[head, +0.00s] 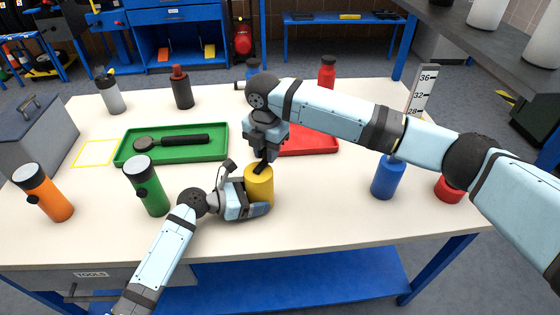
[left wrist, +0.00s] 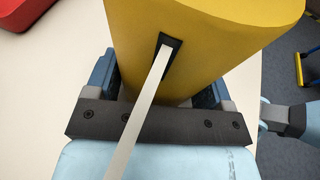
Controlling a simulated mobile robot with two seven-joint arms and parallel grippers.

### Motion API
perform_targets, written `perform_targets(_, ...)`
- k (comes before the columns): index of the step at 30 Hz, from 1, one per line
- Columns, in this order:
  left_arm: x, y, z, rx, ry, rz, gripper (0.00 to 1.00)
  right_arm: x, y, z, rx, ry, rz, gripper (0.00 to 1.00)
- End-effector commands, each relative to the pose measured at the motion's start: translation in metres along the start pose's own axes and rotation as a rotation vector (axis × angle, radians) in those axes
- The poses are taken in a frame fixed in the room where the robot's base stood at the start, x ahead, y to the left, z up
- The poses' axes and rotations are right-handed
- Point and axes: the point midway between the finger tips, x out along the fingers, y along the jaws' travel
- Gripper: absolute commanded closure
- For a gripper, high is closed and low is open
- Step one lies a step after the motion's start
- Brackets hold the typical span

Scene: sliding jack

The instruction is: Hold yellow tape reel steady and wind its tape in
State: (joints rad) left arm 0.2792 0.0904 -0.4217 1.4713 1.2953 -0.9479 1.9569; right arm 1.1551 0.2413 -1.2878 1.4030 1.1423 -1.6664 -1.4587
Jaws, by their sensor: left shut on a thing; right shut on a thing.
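The yellow tape reel (head: 260,188) stands upright near the front middle of the table. My left gripper (head: 250,197) reaches it from the left and is shut on its body. In the left wrist view, the reel (left wrist: 215,35) fills the top middle between my fingers. A pale tape (left wrist: 145,100) comes out of a dark slot in the reel and runs over my gripper's palm. My right gripper (head: 264,157) is at the reel's top from above, shut on a small dark part there, seemingly the crank. Its fingertips and the crank are hard to tell apart.
A green bottle (head: 147,187) and an orange bottle (head: 44,194) stand to the left. A green tray (head: 220,143) and a red tray (head: 315,141) lie behind. A blue cylinder (head: 387,179) and a red one (head: 449,188) stand right. A numbered scale (head: 421,88) rises behind my right arm.

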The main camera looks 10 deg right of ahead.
Motion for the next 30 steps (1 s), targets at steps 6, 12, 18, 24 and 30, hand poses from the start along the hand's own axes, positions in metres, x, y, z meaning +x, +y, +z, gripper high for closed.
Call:
perform_targets(6, 0.000, 0.000, 0.000, 0.000, 0.000, 0.000, 0.43, 0.000, 0.004, 0.000, -0.081, 0.000, 0.001, 0.85)
perform_targets(12, 0.000, 0.000, 0.000, 0.000, 0.000, 0.000, 0.43, 0.000, 0.004, 0.000, -0.086, 0.000, 0.001, 0.85)
perform_targets(18, 0.000, 0.000, 0.000, 0.000, 0.000, 0.000, 0.43, -0.001, 0.011, -0.002, -0.264, -0.001, 0.002, 0.85)
perform_targets(24, 0.000, 0.000, 0.000, 0.000, 0.000, 0.000, 0.43, 0.000, 0.017, -0.004, -0.417, -0.001, 0.001, 0.85)
perform_targets(30, 0.000, 0.000, 0.000, 0.000, 0.000, 0.000, 0.43, 0.000, 0.017, -0.004, -0.429, 0.000, 0.001, 0.85)
